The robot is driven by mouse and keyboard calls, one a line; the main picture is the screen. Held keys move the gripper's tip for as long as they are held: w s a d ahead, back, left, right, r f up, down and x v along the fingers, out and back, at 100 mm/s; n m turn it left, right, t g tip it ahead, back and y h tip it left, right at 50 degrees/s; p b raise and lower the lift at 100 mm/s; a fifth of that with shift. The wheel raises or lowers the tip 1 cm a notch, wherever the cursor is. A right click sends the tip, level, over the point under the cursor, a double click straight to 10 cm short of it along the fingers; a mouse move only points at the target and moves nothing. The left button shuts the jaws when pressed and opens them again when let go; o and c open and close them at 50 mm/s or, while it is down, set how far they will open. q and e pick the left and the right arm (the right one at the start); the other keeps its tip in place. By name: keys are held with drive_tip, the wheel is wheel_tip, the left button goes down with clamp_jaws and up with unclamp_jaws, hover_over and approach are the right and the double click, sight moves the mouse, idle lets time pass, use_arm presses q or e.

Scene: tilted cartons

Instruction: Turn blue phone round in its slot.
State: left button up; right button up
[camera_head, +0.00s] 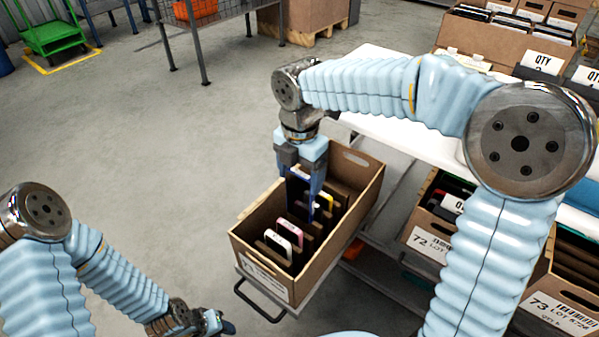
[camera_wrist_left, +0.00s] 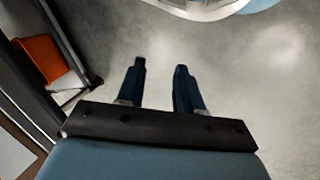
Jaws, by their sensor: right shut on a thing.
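The open brown carton (camera_head: 363,205) stands tilted in the middle of the head view, with dark dividers and several phones standing in its slots. My right gripper (camera_head: 306,187) reaches down into the carton from above and is shut on the blue phone (camera_head: 294,188). The phone is partly covered by the fingers; I cannot tell how deep it sits in its slot. My left gripper (camera_head: 222,326) is low at the bottom of the head view, away from the carton. In the left wrist view its two fingers (camera_wrist_left: 160,88) are apart with nothing between them.
A white phone (camera_head: 278,246) and a pink-edged phone (camera_head: 291,233) stand in the carton's near slots, and a yellow item (camera_head: 327,198) is beside the gripper. Cartons marked 72 (camera_head: 428,243) and 73 (camera_head: 560,315) stand at right.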

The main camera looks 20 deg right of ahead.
sight(300, 214)
drive_tip(key=shift+f+b, duration=0.6)
drive_tip(key=shift+f, duration=0.3)
drive_tip(key=shift+f+b, duration=1.85)
drive_tip(key=shift+f, duration=1.1)
drive_tip(key=shift+f+b, duration=1.65)
drive_tip(key=shift+f, duration=1.05)
drive_tip(key=shift+f, duration=0.25)
drive_tip(key=o, duration=0.9)
drive_tip(key=shift+o, duration=0.2)
wheel_tip(300, 214, up, 14)
drive_tip(key=p, duration=0.3)
drive_tip(key=shift+f, duration=0.1)
